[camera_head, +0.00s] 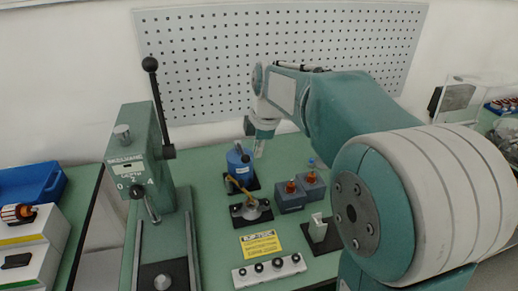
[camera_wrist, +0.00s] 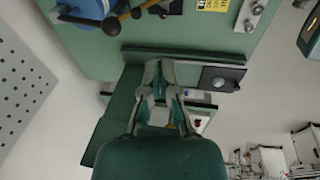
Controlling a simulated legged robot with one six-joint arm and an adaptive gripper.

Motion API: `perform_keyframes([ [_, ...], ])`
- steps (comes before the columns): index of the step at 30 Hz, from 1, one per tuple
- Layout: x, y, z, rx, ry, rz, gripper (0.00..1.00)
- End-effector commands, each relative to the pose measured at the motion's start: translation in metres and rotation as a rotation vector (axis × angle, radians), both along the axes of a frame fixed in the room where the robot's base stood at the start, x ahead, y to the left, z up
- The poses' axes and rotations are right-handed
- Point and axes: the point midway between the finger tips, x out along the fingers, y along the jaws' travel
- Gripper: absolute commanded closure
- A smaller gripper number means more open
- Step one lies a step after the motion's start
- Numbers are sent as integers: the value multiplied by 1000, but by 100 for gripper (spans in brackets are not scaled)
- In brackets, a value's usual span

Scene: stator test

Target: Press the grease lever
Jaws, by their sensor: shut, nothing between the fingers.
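A blue pot (camera_head: 240,163) stands on a black base on the green bench, and a tan lever (camera_head: 238,186) slants across its front. In the wrist view the blue pot (camera_wrist: 88,8) and its lever (camera_wrist: 113,23) are at the top left, partly cut off. No label marks the grease lever; this tan one looks likeliest. My gripper (camera_head: 259,150) hangs beside and above the pot in the head view. In the wrist view my gripper (camera_wrist: 160,68) is shut with nothing in it, its fingertips apart from the lever.
A green press (camera_head: 140,165) with a black-knobbed handle (camera_head: 158,95) stands at the left. A small fixture (camera_head: 250,209), grey blocks (camera_head: 290,200), a yellow sign (camera_head: 260,244) and a white strip (camera_head: 269,268) crowd the bench. A perforated panel (camera_head: 200,60) is behind.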

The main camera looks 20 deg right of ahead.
Motion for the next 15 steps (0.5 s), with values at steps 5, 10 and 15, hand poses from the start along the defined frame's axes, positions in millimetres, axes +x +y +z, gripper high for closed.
perform_keyframes([
  [5,7,1,5,-14,8,5,100],
  [10,32,16,25,-87,35,17,100],
  [15,57,33,48,-181,58,2,100],
])
